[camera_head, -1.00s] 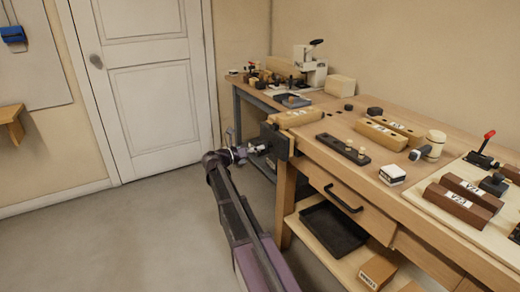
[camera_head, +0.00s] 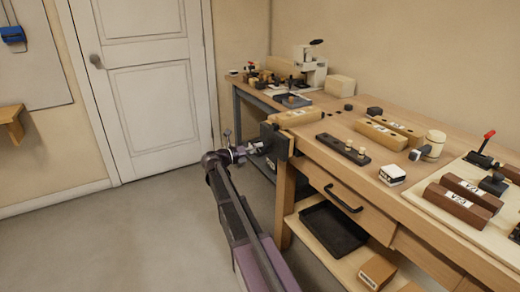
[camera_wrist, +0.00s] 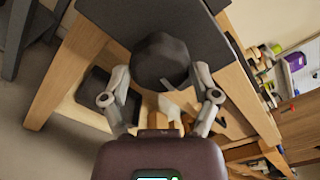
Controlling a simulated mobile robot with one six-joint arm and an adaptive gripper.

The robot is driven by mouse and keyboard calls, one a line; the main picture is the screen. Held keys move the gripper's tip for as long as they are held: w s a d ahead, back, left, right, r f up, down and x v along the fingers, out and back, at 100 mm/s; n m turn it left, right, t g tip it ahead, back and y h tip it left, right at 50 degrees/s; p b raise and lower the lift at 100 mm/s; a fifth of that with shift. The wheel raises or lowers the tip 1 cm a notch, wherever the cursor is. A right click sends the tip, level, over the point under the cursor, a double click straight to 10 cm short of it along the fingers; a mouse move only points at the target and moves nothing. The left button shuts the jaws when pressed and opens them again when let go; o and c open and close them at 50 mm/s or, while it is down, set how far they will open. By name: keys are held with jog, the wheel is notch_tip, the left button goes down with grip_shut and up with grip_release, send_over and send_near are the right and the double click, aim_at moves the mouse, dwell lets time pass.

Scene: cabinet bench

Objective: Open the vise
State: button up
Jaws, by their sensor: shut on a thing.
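The vise (camera_head: 269,139) is on the bench's left front corner, with a dark front jaw plate facing my arm. A wooden block (camera_head: 297,117) lies on the bench top just above it. My gripper (camera_head: 254,149) is at the outer face of the vise. In the wrist view, my gripper (camera_wrist: 164,88) has one finger on each side of the vise's dark round hub (camera_wrist: 160,58) and is shut on it. The dark jaw plate (camera_wrist: 105,18) shows behind the hub. The exact finger contact is partly hidden.
The bench top (camera_head: 335,118) holds wooden blocks, a mallet (camera_head: 431,146) and a dark peg strip (camera_head: 343,149). Below are a drawer with a black handle (camera_head: 343,198) and a shelf with a black tray (camera_head: 334,230). The floor (camera_head: 110,240) left of my arm is clear.

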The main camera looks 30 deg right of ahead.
jog(key=o, duration=0.9)
jog(key=shift+d, duration=0.15)
jog(key=shift+a, duration=0.2)
jog(key=a, duration=0.6)
jog(key=shift+a, duration=0.4)
jog(key=shift+s+m, duration=0.1)
jog(key=shift+m, duration=0.2)
jog(key=a+m, duration=0.1)
jog(key=m, duration=0.4)
jog(key=a+m, duration=0.1)
jog(key=m, duration=0.4)
jog(key=a+m, duration=0.1)
jog(key=m, duration=0.5)
